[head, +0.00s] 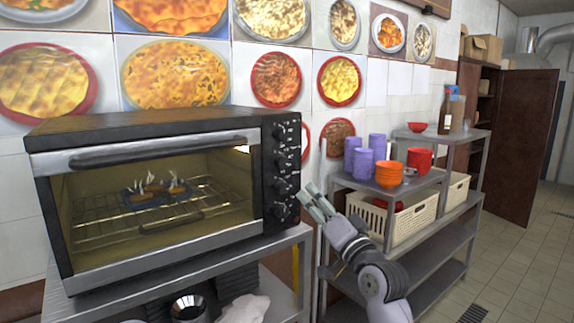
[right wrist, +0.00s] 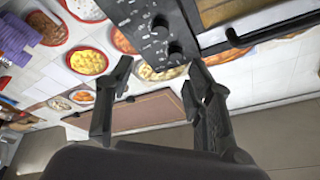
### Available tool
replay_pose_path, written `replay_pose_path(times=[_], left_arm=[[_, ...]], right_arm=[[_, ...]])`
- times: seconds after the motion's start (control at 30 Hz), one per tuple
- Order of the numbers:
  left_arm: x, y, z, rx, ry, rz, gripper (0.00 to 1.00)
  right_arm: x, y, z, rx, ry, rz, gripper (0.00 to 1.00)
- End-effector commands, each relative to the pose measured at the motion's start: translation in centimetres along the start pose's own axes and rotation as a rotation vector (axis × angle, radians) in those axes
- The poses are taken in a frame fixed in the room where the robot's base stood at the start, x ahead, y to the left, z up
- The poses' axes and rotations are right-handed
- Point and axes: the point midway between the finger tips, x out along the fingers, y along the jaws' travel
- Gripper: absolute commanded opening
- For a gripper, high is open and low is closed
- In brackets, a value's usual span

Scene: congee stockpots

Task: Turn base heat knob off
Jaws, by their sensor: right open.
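A black and steel toaster oven (head: 150,190) stands on a metal shelf unit at the left in the head view. Its right-hand panel carries a vertical column of black knobs, with the lowest knob (head: 281,211) near the bottom. I cannot read which one is the base heat knob. My right gripper (head: 318,200) is open and empty, just right of the panel and apart from it. In the right wrist view, the open fingers (right wrist: 160,65) point toward the dark panel, with a knob (right wrist: 176,50) just beyond the gap between them. My left gripper is out of view.
A steaming tray of food (head: 155,193) sits on the oven rack behind the closed glass door. To the right, a metal shelf holds purple cups (head: 360,160), orange bowls (head: 389,174) and a white basket (head: 412,222). Open tiled floor (head: 520,270) lies further right.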

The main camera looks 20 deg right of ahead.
Motion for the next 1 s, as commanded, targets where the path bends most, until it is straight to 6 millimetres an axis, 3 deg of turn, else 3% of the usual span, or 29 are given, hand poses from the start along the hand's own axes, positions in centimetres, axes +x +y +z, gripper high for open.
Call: replay_pose_path(times=[0.6, 0.8, 1.0], left_arm=[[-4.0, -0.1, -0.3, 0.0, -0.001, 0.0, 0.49], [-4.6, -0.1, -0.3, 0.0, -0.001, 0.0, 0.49], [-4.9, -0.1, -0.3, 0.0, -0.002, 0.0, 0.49]], right_arm=[[11.8, -0.2, -0.1, -0.002, -0.002, 0.001, 0.48], [14.5, -0.1, 0.0, -0.003, -0.002, 0.001, 0.48], [15.8, 0.0, 0.1, -0.002, -0.003, 0.002, 0.48]])
